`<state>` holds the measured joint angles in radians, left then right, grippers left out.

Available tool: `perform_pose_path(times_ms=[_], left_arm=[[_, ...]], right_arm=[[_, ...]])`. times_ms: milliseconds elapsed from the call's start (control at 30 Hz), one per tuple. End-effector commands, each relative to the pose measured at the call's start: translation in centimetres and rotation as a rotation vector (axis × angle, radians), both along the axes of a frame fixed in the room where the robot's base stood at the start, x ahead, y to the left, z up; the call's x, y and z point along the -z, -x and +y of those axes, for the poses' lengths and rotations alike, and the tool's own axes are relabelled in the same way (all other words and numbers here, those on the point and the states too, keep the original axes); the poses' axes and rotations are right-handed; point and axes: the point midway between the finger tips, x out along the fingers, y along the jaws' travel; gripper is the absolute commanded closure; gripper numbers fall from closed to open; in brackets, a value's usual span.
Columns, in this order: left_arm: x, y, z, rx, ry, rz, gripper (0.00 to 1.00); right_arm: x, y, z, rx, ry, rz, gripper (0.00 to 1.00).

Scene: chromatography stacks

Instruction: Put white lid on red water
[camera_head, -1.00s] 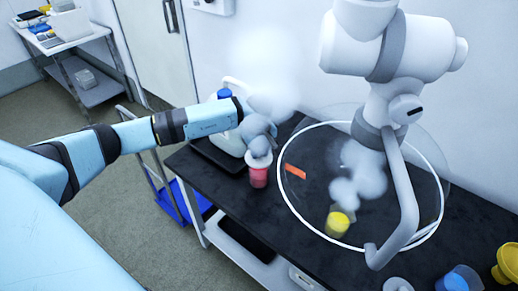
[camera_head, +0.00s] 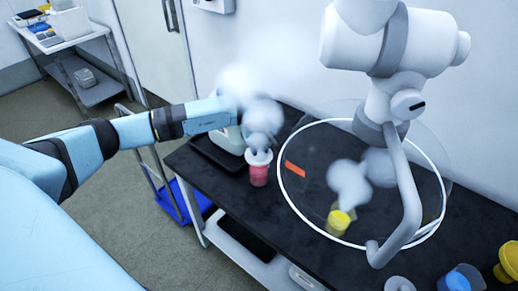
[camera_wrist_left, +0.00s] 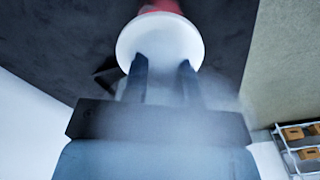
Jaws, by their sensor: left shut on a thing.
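The red water (camera_head: 259,176) is in a small cup near the left end of the black table. The white lid (camera_head: 259,157) is at the cup's mouth; I cannot tell whether it is fully seated. In the left wrist view the lid (camera_wrist_left: 160,40) covers most of the red cup (camera_wrist_left: 162,6), which shows only at the top edge. My left gripper (camera_wrist_left: 163,72) is shut on the lid, with its two fingertips at the lid's near side. In the head view, white vapor hides its fingers. My right gripper is not in view.
A clear round shield (camera_head: 300,215) with a white rim hangs over the table from a white jointed arm (camera_head: 410,190). A white jug (camera_head: 230,140) stands behind the red cup. Vapor drifts around the gripper.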

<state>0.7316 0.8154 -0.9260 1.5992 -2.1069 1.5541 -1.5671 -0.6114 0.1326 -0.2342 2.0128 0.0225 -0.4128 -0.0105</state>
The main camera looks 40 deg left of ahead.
Motion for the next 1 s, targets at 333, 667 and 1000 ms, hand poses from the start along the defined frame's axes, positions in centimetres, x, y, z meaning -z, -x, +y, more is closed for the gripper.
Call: perform_pose_path(times_ms=[333,667,1000], left_arm=[[0.3,0.0,0.0,0.0,0.001,0.001,0.97],[1.5,0.0,-0.1,0.0,0.001,-0.001,0.97],[1.6,0.0,-0.1,0.0,0.001,0.0,0.97]], right_arm=[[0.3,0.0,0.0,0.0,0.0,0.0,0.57],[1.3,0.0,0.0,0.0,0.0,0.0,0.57],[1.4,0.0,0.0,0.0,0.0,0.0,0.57]])
